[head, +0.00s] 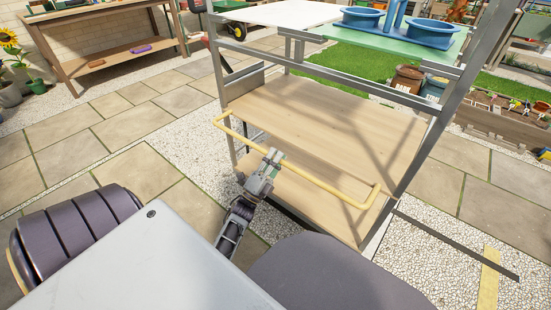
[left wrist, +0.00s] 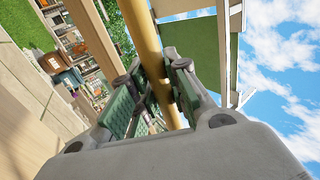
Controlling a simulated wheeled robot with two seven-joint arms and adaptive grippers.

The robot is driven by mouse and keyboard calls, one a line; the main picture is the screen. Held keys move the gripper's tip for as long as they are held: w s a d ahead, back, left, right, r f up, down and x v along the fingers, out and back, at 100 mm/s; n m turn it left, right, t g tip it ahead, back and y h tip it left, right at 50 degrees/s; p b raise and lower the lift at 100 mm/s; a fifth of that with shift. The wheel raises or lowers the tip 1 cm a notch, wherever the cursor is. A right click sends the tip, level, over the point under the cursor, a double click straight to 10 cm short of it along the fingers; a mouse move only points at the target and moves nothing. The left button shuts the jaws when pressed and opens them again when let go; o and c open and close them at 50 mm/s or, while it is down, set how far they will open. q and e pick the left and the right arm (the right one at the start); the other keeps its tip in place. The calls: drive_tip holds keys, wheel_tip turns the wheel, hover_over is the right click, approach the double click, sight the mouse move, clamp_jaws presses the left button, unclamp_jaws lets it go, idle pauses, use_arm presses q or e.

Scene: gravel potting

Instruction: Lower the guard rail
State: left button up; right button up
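The guard rail is a yellow U-shaped bar (head: 320,181) across the front of a metal-framed wooden rack, sloping down from upper left to lower right in the head view. My left gripper (head: 274,157) is at the left-middle part of this bar. In the left wrist view the yellow bar (left wrist: 146,35) runs between the green-padded fingers (left wrist: 156,82), which close around it from both sides with little gap. The exact contact is partly hidden by the fingers. My right gripper is not in view.
The rack has a wide wooden shelf (head: 330,125) behind the bar and a lower shelf (head: 310,195). Blue pot holders (head: 430,32) stand on its green top. A metal post (head: 430,130) borders it on the right. Paving (head: 120,130) lies open at left.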

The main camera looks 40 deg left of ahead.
use_arm(q)
drive_tip(key=o, duration=0.4)
drive_tip(key=shift+w+f, duration=0.1)
drive_tip(key=shift+w, duration=0.05)
drive_tip(key=shift+o, duration=0.2)
